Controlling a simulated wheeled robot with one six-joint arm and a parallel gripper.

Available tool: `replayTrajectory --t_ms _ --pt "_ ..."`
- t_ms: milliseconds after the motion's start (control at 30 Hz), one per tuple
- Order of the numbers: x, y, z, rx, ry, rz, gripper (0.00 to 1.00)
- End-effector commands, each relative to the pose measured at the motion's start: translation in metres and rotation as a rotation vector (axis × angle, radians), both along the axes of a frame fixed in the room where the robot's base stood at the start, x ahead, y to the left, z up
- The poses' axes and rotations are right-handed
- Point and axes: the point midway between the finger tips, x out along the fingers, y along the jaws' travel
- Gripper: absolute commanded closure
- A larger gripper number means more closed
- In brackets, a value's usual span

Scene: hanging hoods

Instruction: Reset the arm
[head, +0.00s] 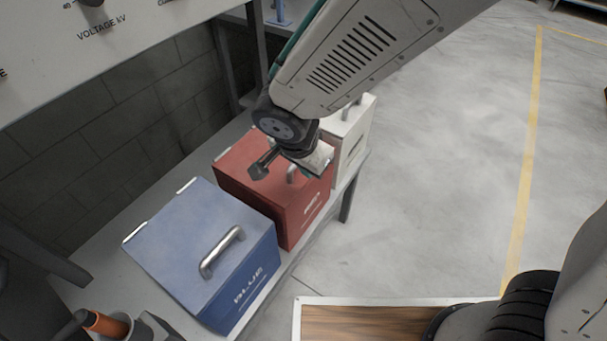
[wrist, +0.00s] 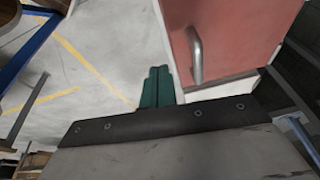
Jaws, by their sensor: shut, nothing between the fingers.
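My gripper (wrist: 157,86) shows in the wrist view as two green fingers side by side, shut and empty. In the head view my arm comes in from the upper right, and its wrist hangs over the red box (head: 243,182), hiding part of its top and handle. The red box (wrist: 236,38) also fills the upper right of the wrist view, with its metal handle (wrist: 196,55) to the right of the fingers. The fingertips are mostly hidden by the wrist in the head view.
A blue box (head: 185,250) with a metal handle and a white box (head: 352,142) flank the red one on a grey bench (head: 118,262). A panel (head: 100,50) hangs at upper left. A wooden-topped surface (head: 365,321) lies at the bottom. Open floor (head: 435,170) is at right.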

Motion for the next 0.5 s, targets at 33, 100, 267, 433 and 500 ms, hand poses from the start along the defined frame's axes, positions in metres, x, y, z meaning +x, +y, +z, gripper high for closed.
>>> replayTrajectory --t_ms 33,100,267,433,500 --pt "-0.004 -0.001 0.01 0.004 -0.004 0.001 1.0" --pt "-0.009 -0.003 0.02 0.004 -0.004 0.0 1.0" --pt "-0.017 -0.006 0.036 0.002 -0.003 -0.001 1.0" --pt "-0.02 -0.007 0.041 0.001 -0.001 -0.001 1.0" --pt "-0.021 -0.007 0.042 0.001 -0.001 -0.001 1.0"
